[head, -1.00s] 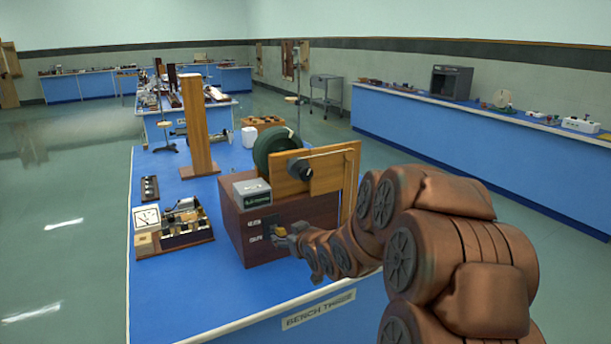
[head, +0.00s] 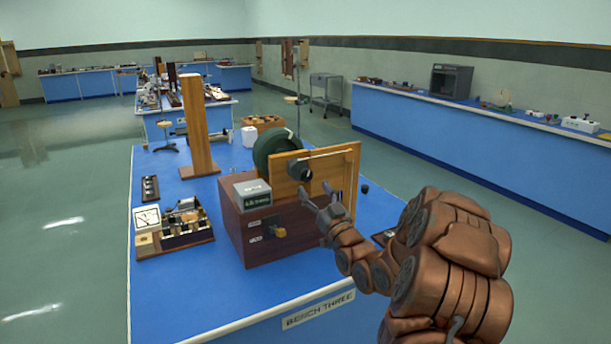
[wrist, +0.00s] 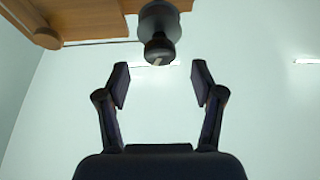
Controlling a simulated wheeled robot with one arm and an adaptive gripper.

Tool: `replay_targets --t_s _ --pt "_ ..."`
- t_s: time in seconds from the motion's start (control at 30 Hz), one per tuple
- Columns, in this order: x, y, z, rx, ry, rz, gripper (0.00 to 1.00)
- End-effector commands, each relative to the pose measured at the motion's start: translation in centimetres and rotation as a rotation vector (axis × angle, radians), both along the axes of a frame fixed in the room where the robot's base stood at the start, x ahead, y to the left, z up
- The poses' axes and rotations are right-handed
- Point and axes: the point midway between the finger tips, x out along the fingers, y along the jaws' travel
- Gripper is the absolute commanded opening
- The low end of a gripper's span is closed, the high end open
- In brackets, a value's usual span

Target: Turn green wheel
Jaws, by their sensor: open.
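The green wheel (head: 275,155) stands upright behind a wooden panel (head: 330,172) on the dark wooden box (head: 285,228), which stands on the blue bench. The panel hides part of the wheel in the head view. A black knob (head: 302,170) sticks out from the near face of the panel. My gripper (head: 317,196) is open and empty, just in front of and below the knob. In the wrist view, the black knob (wrist: 160,45) lies just beyond the fingertips of my open gripper (wrist: 160,82), roughly centred between them. The wheel does not show clearly there.
A grey meter box (head: 252,194) sits on the dark box, beside the panel. A circuit board with a dial (head: 148,216) and a tall wooden post (head: 197,125) stand to the left.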

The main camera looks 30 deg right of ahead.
Motion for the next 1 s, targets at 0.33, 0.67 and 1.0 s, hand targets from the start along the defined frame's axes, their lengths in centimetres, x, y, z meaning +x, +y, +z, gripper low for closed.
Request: replay_targets --t_s 0.33,0.67,1.0 --pt "4.1 -0.3 2.0 0.001 0.000 0.001 0.67" --pt "5.5 -0.5 2.3 0.000 0.003 -0.001 0.67" --pt "5.5 -0.5 2.3 0.000 0.002 -0.001 0.54"
